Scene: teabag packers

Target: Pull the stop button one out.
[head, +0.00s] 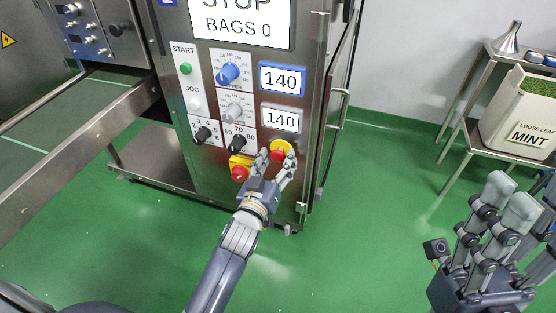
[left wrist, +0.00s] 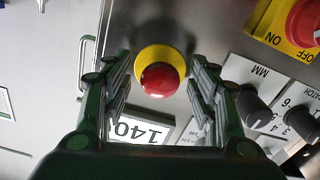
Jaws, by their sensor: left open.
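The stop button (head: 278,155) is a red mushroom knob on a yellow round base, low on the right of the steel machine's front panel. In the left wrist view the red knob (left wrist: 160,80) sits centred between my fingers, its yellow base showing around and above it. My left gripper (head: 279,162) is open, with its fingers reaching to either side of the knob. In the left wrist view a gap shows between the knob and the fingers on both sides. My right gripper (head: 511,202) is at the lower right, away from the panel, its far side cut off by the frame edge.
A red-and-yellow ON/OFF switch (head: 240,171) is just left of the button. Black knobs (head: 203,134), a blue dial (head: 228,74) and 140 displays (head: 282,79) are above. A door handle (head: 340,105) stands out on the machine's right side. The green floor is clear in front.

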